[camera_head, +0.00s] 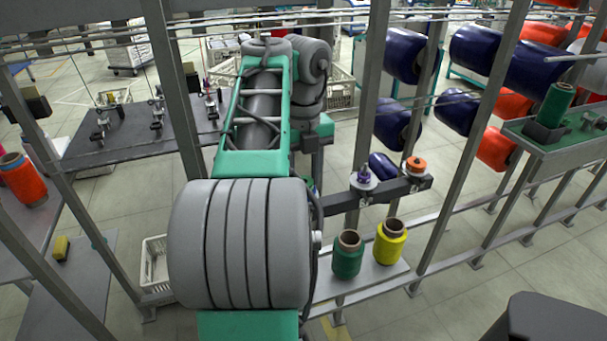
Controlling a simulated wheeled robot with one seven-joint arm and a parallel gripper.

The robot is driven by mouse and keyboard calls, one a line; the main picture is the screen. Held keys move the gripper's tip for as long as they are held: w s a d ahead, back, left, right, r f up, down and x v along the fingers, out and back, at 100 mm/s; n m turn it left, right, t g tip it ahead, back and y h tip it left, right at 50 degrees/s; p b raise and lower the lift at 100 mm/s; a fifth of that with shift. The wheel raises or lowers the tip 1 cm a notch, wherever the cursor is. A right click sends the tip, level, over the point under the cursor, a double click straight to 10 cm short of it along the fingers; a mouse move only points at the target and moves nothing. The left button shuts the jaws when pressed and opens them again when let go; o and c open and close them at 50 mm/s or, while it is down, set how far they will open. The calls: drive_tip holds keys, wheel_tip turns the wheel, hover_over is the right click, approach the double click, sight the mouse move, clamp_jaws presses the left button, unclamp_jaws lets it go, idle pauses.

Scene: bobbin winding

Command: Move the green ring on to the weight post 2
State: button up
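I cannot make out a green ring for certain in the head view. My arm, grey and teal, fills the middle of the view, and my gripper does not show. Several small dark metal fittings stand on the grey table at the left, including a left one (102,122), a middle one (157,112) and a right one (210,104). They are too small to tell which, if any, is weight post 2. A dark bar (394,191) right of my arm carries a purple piece (364,177) and an orange piece (416,165), each on a pale disc.
A green spool (348,260) and a yellow spool (389,246) stand upright on a low pale shelf. Slanted metal frame posts (465,170) cross the view. Large blue and orange rolls hang at the right. A green-topped bench (560,150) holds another green spool (557,103).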

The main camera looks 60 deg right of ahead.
drive_tip(key=o, duration=0.5)
drive_tip(key=shift+o, duration=0.2)
wheel_tip(320, 180, up, 8)
drive_tip(key=p, duration=0.7)
drive_tip(key=shift+f, duration=0.1)
